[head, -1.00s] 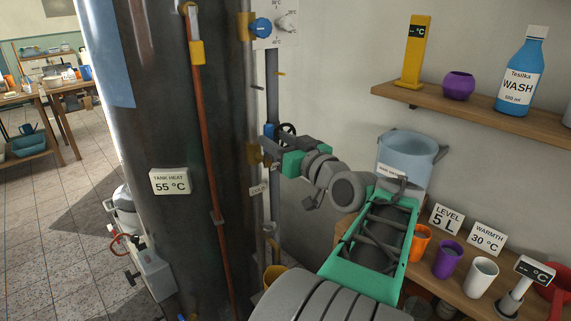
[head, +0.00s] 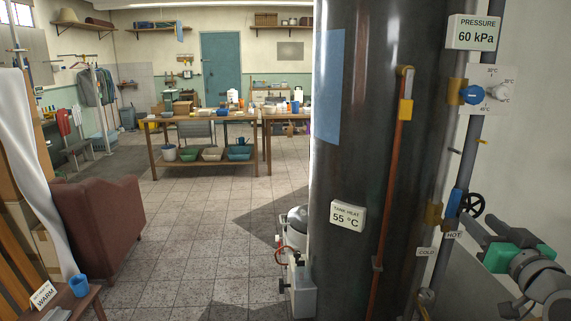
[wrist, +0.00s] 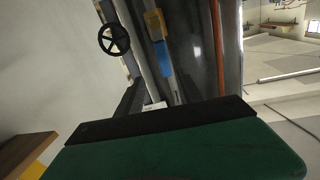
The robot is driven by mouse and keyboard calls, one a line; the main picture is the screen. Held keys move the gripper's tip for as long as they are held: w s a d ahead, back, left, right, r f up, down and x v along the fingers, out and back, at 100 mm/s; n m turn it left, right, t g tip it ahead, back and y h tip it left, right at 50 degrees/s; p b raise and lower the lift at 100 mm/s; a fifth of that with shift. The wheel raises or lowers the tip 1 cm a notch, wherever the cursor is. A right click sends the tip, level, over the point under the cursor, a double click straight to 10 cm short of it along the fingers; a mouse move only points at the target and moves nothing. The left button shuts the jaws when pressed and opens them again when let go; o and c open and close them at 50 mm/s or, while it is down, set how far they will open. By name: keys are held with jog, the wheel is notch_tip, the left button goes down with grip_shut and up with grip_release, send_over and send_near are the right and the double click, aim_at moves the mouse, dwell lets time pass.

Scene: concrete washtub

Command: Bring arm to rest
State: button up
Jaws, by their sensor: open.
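My gripper (head: 487,243) is at the lower right of the head view, in front of the pale wall. It is beside and below the black handwheel (head: 472,204) on the pipes, and I see no object held.
The tall dark tank (head: 365,130) stands close to the left of the arm, with a copper pipe (head: 390,190) on it. A wooden shelf (wrist: 28,150) shows at the wrist view's lower left. Open tiled floor (head: 200,240) lies left of the tank, with a brown armchair (head: 98,220) beyond.

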jog(key=w+a+f+n+g+y+p, duration=0.1)
jog(key=w+a+f+g+y+p, duration=0.15)
jog(key=a+f, duration=0.5)
jog(key=w+a+f+n+g+y+p, duration=0.15)
jog(key=a+f+g, duration=0.25)
jog(key=a, duration=0.6)
jog(key=s+a+f+g+h+p, duration=0.1)
jog(key=s+a+f+g, duration=0.3)
jog(key=s, duration=0.3)
jog(key=s+a+f+g+p, duration=0.1)
jog(key=s+a+f+g, duration=0.2)
jog(key=s+a, duration=0.4)
jog(key=shift+s+a+f+g+h+p, duration=0.2)
jog(key=shift+s+f+g+h+p, duration=0.15)
jog(key=shift+s+g, duration=0.25)
